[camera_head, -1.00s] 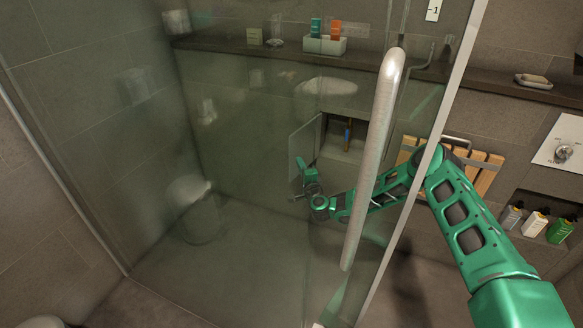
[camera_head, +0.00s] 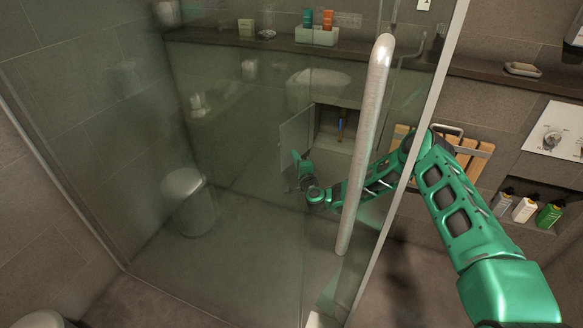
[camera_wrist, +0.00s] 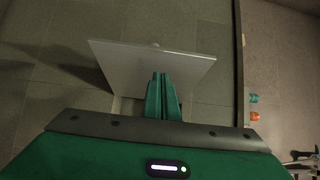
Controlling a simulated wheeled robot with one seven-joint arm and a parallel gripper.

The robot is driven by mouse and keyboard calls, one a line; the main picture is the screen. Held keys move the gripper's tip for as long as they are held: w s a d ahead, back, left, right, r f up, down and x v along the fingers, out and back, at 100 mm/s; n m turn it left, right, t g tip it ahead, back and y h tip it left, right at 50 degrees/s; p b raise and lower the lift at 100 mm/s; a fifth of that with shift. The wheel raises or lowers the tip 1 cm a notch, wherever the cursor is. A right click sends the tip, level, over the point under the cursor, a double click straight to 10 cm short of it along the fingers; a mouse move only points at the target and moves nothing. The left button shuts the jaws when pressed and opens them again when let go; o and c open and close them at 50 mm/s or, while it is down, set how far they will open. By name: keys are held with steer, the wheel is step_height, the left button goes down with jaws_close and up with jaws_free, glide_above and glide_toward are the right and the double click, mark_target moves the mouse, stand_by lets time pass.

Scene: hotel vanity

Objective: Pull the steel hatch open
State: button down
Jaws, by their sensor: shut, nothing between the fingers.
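The steel hatch (camera_head: 296,140) is a grey metal panel, seen through the shower glass. It stands swung open at the left side of a wall recess (camera_head: 334,142). In the wrist view the hatch (camera_wrist: 125,68) is a pale flat panel just beyond the fingertips, with a small round knob on its far edge. My gripper (camera_head: 298,158) is in front of the panel's lower part. Its two green fingers (camera_wrist: 160,78) are closed together and empty. I cannot tell whether the fingertips touch the panel.
A glass shower door with a long steel handle (camera_head: 364,150) stands in front of the arm. A wooden slatted seat (camera_head: 474,158) and a niche with bottles (camera_head: 525,208) are to the right. A dark ledge (camera_head: 220,42) runs above the recess. The floor at left is mostly clear.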

steer(key=s+a, duration=0.1)
steer(key=s, duration=0.9)
